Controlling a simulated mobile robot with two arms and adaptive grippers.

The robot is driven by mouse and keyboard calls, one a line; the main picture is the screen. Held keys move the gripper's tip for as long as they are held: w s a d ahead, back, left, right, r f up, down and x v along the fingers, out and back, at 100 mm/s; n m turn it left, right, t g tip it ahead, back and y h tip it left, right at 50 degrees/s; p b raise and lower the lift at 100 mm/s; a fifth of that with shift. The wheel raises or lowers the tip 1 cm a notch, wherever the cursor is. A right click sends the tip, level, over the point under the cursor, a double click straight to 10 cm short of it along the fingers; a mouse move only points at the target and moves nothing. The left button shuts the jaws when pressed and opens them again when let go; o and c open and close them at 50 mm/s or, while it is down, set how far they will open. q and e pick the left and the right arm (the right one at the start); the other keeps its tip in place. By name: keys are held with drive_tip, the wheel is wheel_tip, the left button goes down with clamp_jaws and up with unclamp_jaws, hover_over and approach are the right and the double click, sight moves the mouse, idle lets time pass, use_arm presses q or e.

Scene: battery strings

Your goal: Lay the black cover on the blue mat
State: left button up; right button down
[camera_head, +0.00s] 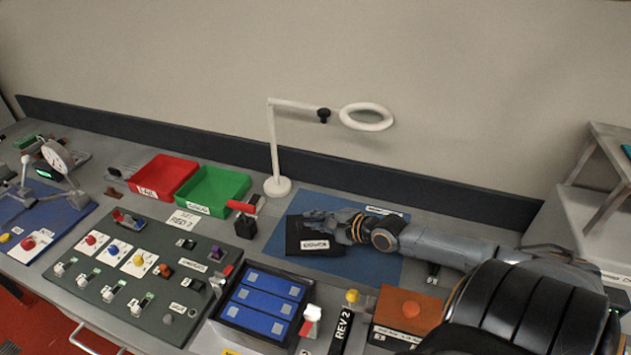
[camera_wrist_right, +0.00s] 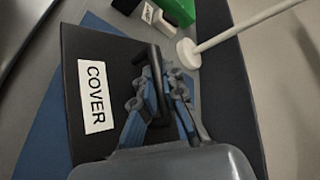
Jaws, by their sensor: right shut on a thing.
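The black cover (camera_head: 294,236) is a flat dark plate with a white label, over the left part of the blue mat (camera_head: 374,264) in the head view. I cannot tell whether it touches the mat or is held just above it. In the right wrist view the cover (camera_wrist_right: 100,55) shows its "COVER" label and a raised black handle. My right gripper (camera_head: 322,222) is shut on that handle; its fingers (camera_wrist_right: 160,95) sit around the bar in the wrist view. The mat (camera_wrist_right: 38,135) shows beyond the cover's edge there. My left gripper is not in view.
A white ring lamp (camera_head: 278,185) stands behind the mat's left side. Green (camera_head: 213,207) and red (camera_head: 165,180) bins are further left. A red-handled black block (camera_head: 245,226) is close to the cover's left. A tray with blue blocks (camera_head: 225,312) is in front.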

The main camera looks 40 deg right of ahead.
drive_tip(key=shift+d+f, duration=0.25)
drive_tip(key=shift+d, duration=0.1)
drive_tip(key=shift+w+a+f+b, duration=0.1)
drive_tip(key=shift+f+b, duration=0.3)
drive_tip(key=shift+f, duration=1.05)
drive_tip(key=shift+f, duration=0.1)
drive_tip(key=c, duration=1.4)
unclamp_jaws()
drive_tip(key=shift+c, duration=0.2)
